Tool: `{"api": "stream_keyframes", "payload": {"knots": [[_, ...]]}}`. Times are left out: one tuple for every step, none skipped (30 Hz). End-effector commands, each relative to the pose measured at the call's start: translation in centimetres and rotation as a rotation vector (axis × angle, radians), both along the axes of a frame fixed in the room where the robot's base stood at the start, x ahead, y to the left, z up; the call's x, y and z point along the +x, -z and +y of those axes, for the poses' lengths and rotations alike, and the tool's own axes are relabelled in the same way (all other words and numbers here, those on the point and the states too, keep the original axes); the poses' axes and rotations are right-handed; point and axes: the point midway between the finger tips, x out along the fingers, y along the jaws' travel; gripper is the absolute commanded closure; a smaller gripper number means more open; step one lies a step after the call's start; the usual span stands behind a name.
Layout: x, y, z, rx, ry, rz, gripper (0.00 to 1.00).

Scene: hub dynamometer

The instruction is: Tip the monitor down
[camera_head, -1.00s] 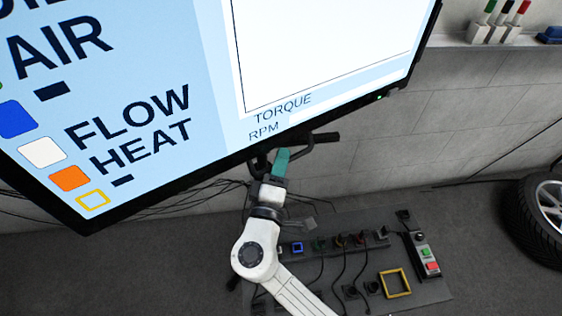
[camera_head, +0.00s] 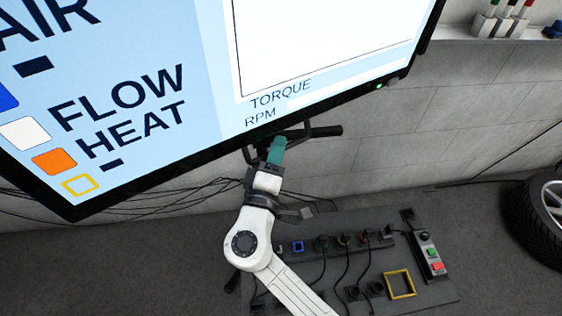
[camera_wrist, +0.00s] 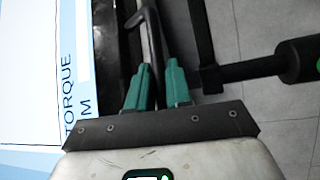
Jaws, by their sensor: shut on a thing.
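The monitor (camera_head: 215,80) fills the upper left of the head view, its screen lit with words such as FLOW, HEAT and TORQUE. It appears slanted in the picture, and its top is out of view. A black handle (camera_head: 325,131) sticks out below its bottom edge. My gripper (camera_head: 277,148), with teal fingers, is at this handle, just under the bottom edge. In the wrist view, my gripper (camera_wrist: 157,75) has a thin dark bar of the handle (camera_wrist: 155,45) between its fingers. The monitor's screen (camera_wrist: 40,70) shows at left there.
A dark floor panel (camera_head: 435,292) with sockets, cables, a yellow square frame (camera_head: 399,283) and a button box (camera_head: 429,255) lies below my arm. A tyre (camera_head: 543,215) stands at right. Loose cables hang by the wall at left. A shelf (camera_head: 490,47) with bottles is at upper right.

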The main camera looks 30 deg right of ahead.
Motion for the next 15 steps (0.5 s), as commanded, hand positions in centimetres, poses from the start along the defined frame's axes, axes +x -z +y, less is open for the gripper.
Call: {"api": "stream_keyframes", "payload": {"knots": [[0.4, 0.7, 0.1, 0.002, -0.001, -0.013, 1.00], [0.7, 0.7, 0.1, 0.002, -0.001, -0.021, 1.00], [0.9, 0.7, 0.1, 0.003, -0.001, -0.031, 1.00], [1.2, 0.8, 0.2, 0.004, -0.001, -0.037, 1.00], [1.4, 0.8, 0.2, 0.005, -0.002, -0.044, 1.00], [1.7, 0.8, 0.2, 0.006, -0.002, -0.054, 1.00], [1.9, 0.8, 0.2, 0.007, -0.002, -0.061, 1.00], [2.1, 0.8, 0.3, 0.007, -0.001, -0.068, 1.00], [2.4, 0.8, 0.3, 0.008, -0.003, -0.078, 1.00], [2.6, 0.8, 0.3, 0.009, -0.002, -0.085, 1.00], [2.8, 0.8, 0.4, 0.010, -0.003, -0.091, 1.00], [3.1, 0.7, 0.4, 0.011, -0.004, -0.100, 1.00], [3.3, 0.7, 0.4, 0.011, -0.003, -0.106, 1.00], [3.4, 0.6, 0.5, 0.012, -0.003, -0.111, 1.00], [3.6, 0.6, 0.5, 0.012, -0.003, -0.117, 1.00]]}}
